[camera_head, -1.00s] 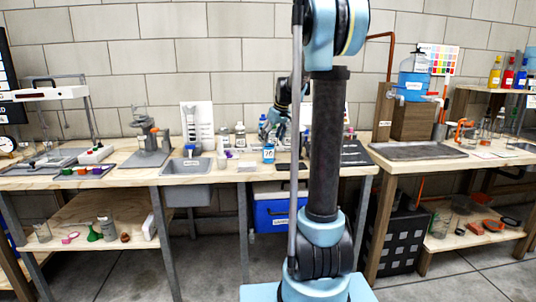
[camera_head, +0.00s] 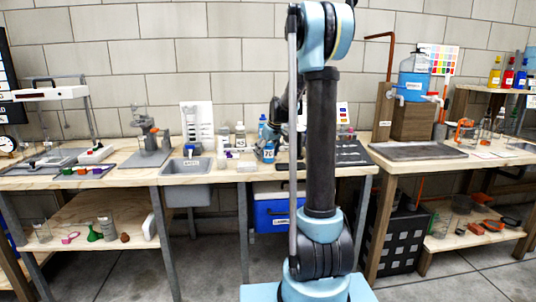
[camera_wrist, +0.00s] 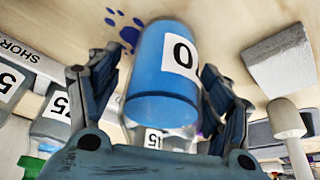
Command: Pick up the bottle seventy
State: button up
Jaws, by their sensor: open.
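The blue bottle (camera_wrist: 158,88) with a white label fills the middle of the wrist view. Only a "0" of its label shows there. In the head view the bottle (camera_head: 268,154) reads 70 and stands near the front edge of the workbench. My gripper (camera_wrist: 160,80) is open, with one finger on each side of the bottle. I cannot tell whether either finger touches it. In the head view my gripper (camera_head: 271,136) is at the bottle, partly hidden by my own arm.
Other labelled containers, such as one marked 75 (camera_wrist: 52,122), stand close by in the wrist view. A grey block (camera_wrist: 280,62) and a white round-topped thing (camera_wrist: 285,120) are to the right. A grey sink (camera_head: 187,168) is left of the bottle.

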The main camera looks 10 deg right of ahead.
jog(key=c, duration=1.5)
jog(key=shift+o, duration=0.2)
jog(key=shift+r, duration=0.15)
